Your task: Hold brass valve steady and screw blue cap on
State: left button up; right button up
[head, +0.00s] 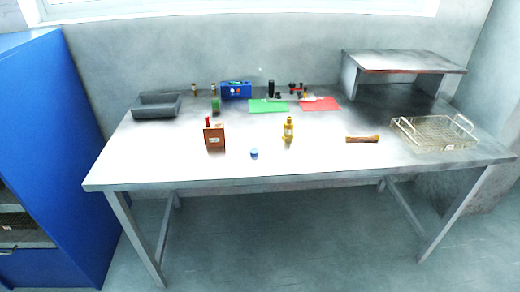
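The brass valve (288,130) stands upright near the middle of the grey metal table (200,170). The small blue cap (254,154) lies on the tabletop in front of the valve and to its left, near the table's front edge. The cap and the valve are apart. Neither of my grippers shows in the head view.
A brown box with a red top (214,136) stands left of the cap. A wire basket (435,133) and a small brown item (362,139) lie to the right. Green (268,106) and red (320,104) mats, a blue box (236,90), a grey tray (157,106) and a raised shelf (403,62) are behind.

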aim_at(288, 135)
jog(key=i+l+u, duration=0.25)
jog(key=i, duration=0.2)
jog(key=i+l+u, duration=0.25)
jog(key=i, duration=0.25)
